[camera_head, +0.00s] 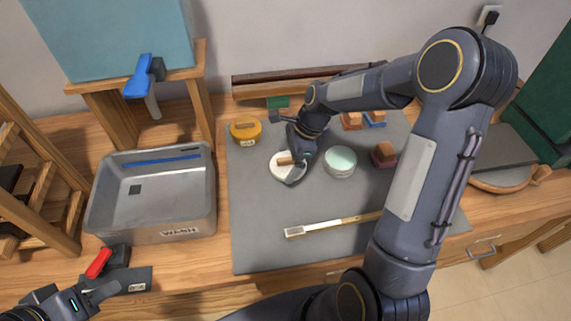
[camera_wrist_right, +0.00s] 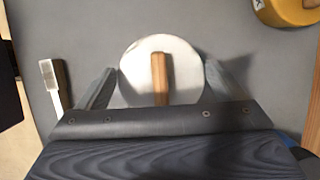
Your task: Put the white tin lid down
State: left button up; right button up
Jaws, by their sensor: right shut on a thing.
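The white tin lid (camera_head: 278,171) is a round white disc with a wooden bar handle across its top. It is over the grey mat, left of the pale green round tin (camera_head: 341,160). My right gripper (camera_head: 290,172) is shut on the lid. In the right wrist view the lid (camera_wrist_right: 136,66) sits between the two fingers of my right gripper (camera_wrist_right: 159,70), one on each side of its rim. I cannot tell whether the lid touches the mat. My left gripper (camera_head: 72,302) is low at the left, apart from the lid; its fingertips are unclear.
A yellow round tin (camera_head: 245,132) stands behind the lid to the left. A brush (camera_head: 330,224) lies at the front of the mat (camera_head: 262,240). A grey wash bin (camera_head: 150,225) is at left. Mat before the lid is clear.

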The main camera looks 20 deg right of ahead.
aim_at(286, 166)
jog(key=shift+w+d+f, duration=0.1)
jog(key=shift+w+f, duration=0.65)
jog(key=shift+f, duration=0.15)
jog(key=shift+w+f, duration=0.15)
jog(key=shift+f, duration=1.55)
